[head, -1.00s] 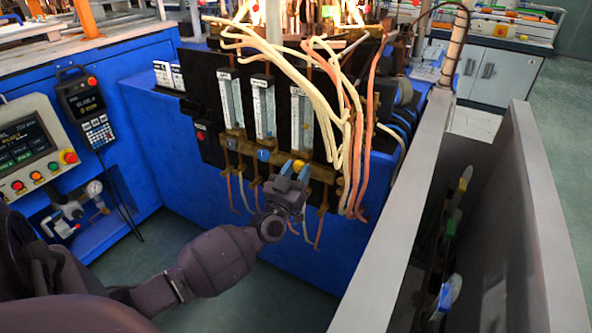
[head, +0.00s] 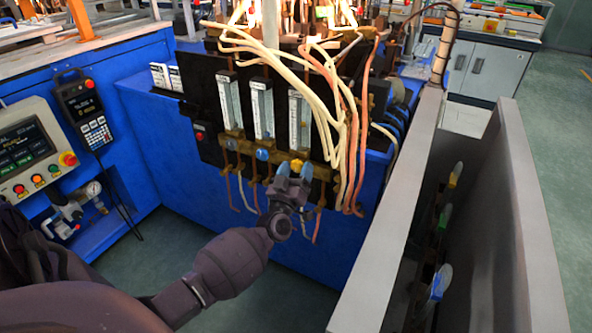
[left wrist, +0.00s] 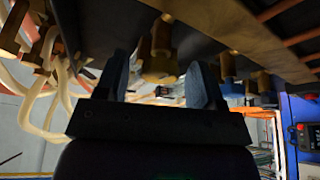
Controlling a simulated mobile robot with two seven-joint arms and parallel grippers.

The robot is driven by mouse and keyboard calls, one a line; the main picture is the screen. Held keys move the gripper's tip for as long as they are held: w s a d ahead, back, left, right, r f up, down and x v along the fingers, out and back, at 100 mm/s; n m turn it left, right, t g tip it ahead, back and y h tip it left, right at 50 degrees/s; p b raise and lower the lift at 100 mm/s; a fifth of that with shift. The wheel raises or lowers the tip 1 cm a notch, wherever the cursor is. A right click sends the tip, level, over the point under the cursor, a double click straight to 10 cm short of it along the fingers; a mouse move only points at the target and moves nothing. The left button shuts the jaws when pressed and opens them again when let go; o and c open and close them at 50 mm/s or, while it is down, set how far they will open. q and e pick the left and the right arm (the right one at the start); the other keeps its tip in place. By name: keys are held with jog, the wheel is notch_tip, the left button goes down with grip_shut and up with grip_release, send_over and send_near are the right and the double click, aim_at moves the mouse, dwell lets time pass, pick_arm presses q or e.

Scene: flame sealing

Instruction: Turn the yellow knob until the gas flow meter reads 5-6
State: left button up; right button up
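The yellow knob (head: 296,164) sits at the base of the rightmost of three clear flow meters (head: 299,122) on the black panel. The meter's scale is too small to read. My left gripper (head: 295,172) is at this knob, one blue finger on each side. In the left wrist view, the brass-coloured knob (left wrist: 158,68) lies between the two spread fingers (left wrist: 160,84), with a visible gap beside it. Whether a finger touches it I cannot tell. My right gripper is not in view.
Cream and orange hoses (head: 345,130) hang close to the right of the yellow knob. Copper tubes run below the panel. A grey wall (head: 395,215) stands to the right.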

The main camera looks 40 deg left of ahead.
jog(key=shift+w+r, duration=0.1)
pick_arm(q)
jog(key=shift+s+d, duration=0.1)
jog(key=shift+s, duration=0.1)
jog(key=p+v, duration=0.1)
jog(key=v, duration=0.9)
jog(key=shift+s, duration=0.15)
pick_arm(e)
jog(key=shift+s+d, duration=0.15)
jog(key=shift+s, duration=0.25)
pick_arm(q)
jog(key=shift+f, duration=0.1)
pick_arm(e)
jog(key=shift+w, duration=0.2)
